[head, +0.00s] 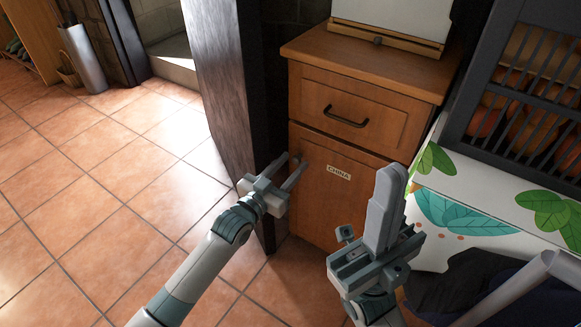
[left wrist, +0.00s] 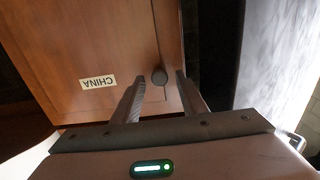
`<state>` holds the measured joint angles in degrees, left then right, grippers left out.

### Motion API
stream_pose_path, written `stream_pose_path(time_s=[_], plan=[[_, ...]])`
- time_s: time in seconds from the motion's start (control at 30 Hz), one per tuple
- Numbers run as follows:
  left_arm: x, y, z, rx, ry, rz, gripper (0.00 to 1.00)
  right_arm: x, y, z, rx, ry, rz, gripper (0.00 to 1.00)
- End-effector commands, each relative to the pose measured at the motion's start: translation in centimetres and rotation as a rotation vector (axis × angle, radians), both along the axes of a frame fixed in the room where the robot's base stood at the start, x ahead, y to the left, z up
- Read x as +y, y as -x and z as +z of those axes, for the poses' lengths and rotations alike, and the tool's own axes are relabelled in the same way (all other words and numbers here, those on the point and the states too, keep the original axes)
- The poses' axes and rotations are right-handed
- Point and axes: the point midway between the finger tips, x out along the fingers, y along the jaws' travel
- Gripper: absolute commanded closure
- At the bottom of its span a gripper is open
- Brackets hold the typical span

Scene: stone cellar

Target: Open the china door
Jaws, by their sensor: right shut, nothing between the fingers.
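The china door (head: 335,205) is the lower wooden door of a small cabinet, with a white CHINA label (head: 339,172). It looks closed, flush with the cabinet front. In the left wrist view the door (left wrist: 95,45) appears upside down, with a small dark round knob (left wrist: 159,76) near its edge. My left gripper (head: 293,166) is at the door's upper left corner. Its fingers (left wrist: 160,78) are apart, one on each side of the knob, with visible gaps; whether they touch it is unclear. My right gripper (head: 391,172) is shut and empty, in front of the cabinet's right side.
A drawer (head: 350,115) with a dark handle is above the door. A dark post (head: 225,95) stands close left of the cabinet. A white leaf-patterned surface (head: 470,215) and a dark slatted crate (head: 530,90) are at right. Tiled floor (head: 110,190) is clear at left.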

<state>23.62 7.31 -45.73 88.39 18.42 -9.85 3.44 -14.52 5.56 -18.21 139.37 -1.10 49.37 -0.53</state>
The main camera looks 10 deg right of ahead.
Motion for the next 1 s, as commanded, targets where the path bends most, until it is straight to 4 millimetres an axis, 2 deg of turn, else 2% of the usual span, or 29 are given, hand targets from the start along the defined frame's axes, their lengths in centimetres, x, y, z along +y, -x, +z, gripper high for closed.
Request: stream_pose_path(time_s=[0.27,0.37,0.43,0.47,0.93,1.0], plan=[[-0.09,-0.06,0.03,0.0,0.0,0.0,0.61,0.0,-0.01,0.05,-0.001,0.0,0.001,1.0],[-0.08,-0.05,0.03,0.0,0.0,0.0,0.8,0.0,-0.01,0.05,-0.001,0.0,0.001,1.0],[-0.07,-0.04,0.02,0.0,0.0,0.0,0.97,0.0,-0.01,0.05,-0.001,0.0,0.001,1.0],[-0.07,-0.04,0.02,0.001,0.001,0.0,1.0,0.01,-0.01,0.05,-0.001,0.0,0.001,1.0],[0.46,0.02,0.19,0.004,0.003,0.037,1.0,-0.05,0.04,0.48,0.009,0.003,-0.004,1.0],[0.72,0.07,0.21,0.006,0.004,0.056,1.0,0.37,-0.51,-0.48,0.083,0.023,0.0,1.0]])
